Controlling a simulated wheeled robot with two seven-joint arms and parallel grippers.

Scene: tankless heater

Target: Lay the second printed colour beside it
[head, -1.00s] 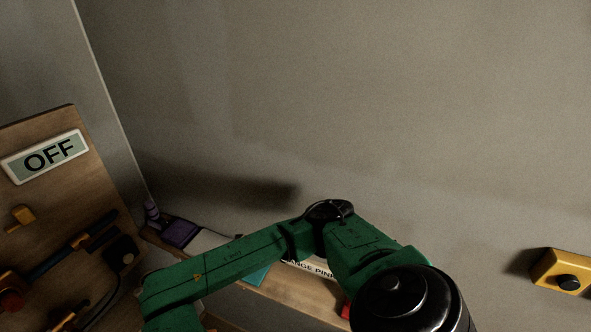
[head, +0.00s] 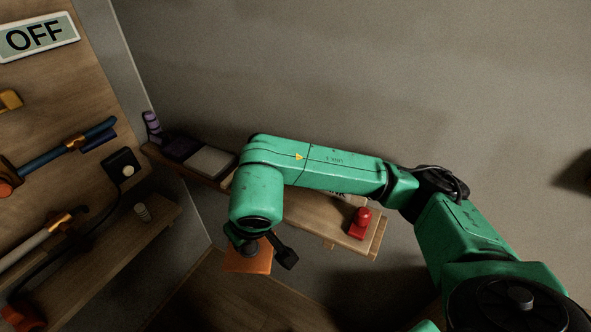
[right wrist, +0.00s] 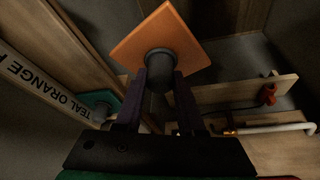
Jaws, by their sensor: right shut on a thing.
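My right gripper (right wrist: 160,78) is shut on the dark round knob of an orange square tile (right wrist: 161,38). In the head view the orange tile (head: 249,257) hangs in the air below my green arm, in front of the wooden shelf (head: 310,205). A teal piece (right wrist: 98,102) with a dark knob sits by the printed label strip (right wrist: 45,92), which reads "TEAL ORANGE P" before it is cut off. In the head view my arm hides the shelf's middle, most of the label and the teal piece. My left gripper is not in view.
A purple knobbed object (head: 152,124), a dark pad (head: 178,145) and a pale pad (head: 211,161) are at the shelf's left end. A red knobbed piece (head: 361,224) stands at its right end. A wooden board with an OFF sign (head: 34,36) and pipes rises at left.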

